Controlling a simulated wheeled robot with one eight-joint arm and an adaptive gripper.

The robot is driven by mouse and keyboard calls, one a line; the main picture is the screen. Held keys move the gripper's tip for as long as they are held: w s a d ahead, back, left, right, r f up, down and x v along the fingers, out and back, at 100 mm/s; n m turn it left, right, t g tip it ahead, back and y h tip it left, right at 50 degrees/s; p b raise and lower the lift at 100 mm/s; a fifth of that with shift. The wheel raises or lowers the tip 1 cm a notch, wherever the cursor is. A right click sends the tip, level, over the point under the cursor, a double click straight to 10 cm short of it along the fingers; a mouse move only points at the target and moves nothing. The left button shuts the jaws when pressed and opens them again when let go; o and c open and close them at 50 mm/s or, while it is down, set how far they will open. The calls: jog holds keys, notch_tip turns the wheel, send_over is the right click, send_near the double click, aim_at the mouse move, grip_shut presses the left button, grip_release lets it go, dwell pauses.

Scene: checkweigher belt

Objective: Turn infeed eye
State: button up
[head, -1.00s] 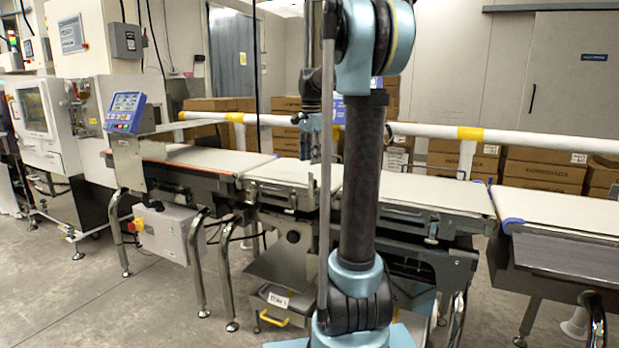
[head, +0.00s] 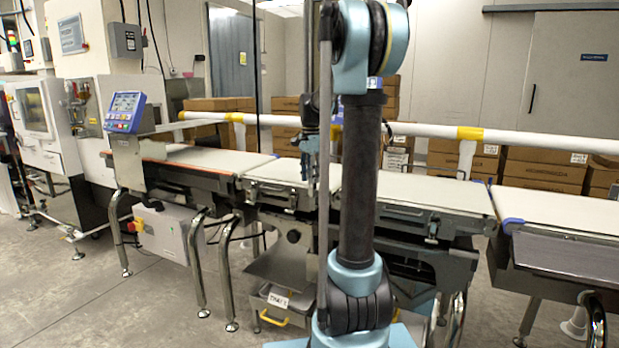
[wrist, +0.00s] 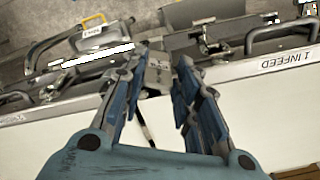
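In the wrist view my gripper (wrist: 162,60) points down at the belt edge with its two blue fingers spread apart. A small pale grey fitting (wrist: 153,80) shows between the fingers at the edge of the white belt (wrist: 90,120). It may be the infeed eye, but I cannot tell for sure. No finger clearly touches it. A label reading "1 INFEED" (wrist: 285,60) is on the rail to the right. In the head view my gripper (head: 309,165) is over the conveyor, partly hidden by my own arm, and the eye cannot be made out.
A blue display panel (head: 124,112) stands over the left belt. A white guard pipe with yellow bands (head: 430,130) runs behind the belts. Cartons (head: 545,165) are stacked behind it. A tray with a yellow handle (head: 274,318) sits below. Floor at the lower left is clear.

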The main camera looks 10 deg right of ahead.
grip_shut()
jog(key=shift+n, duration=0.3)
jog(key=n, duration=0.5)
jog(key=shift+s+d+r, duration=0.1)
jog(key=shift+d, duration=0.05)
jog(key=o, duration=0.7)
grip_release()
jog(key=shift+c, duration=0.2)
jog(key=shift+s, duration=0.1)
jog(key=shift+r, duration=0.1)
notch_tip(320, 180, up, 12)
jog(key=shift+f, duration=0.2)
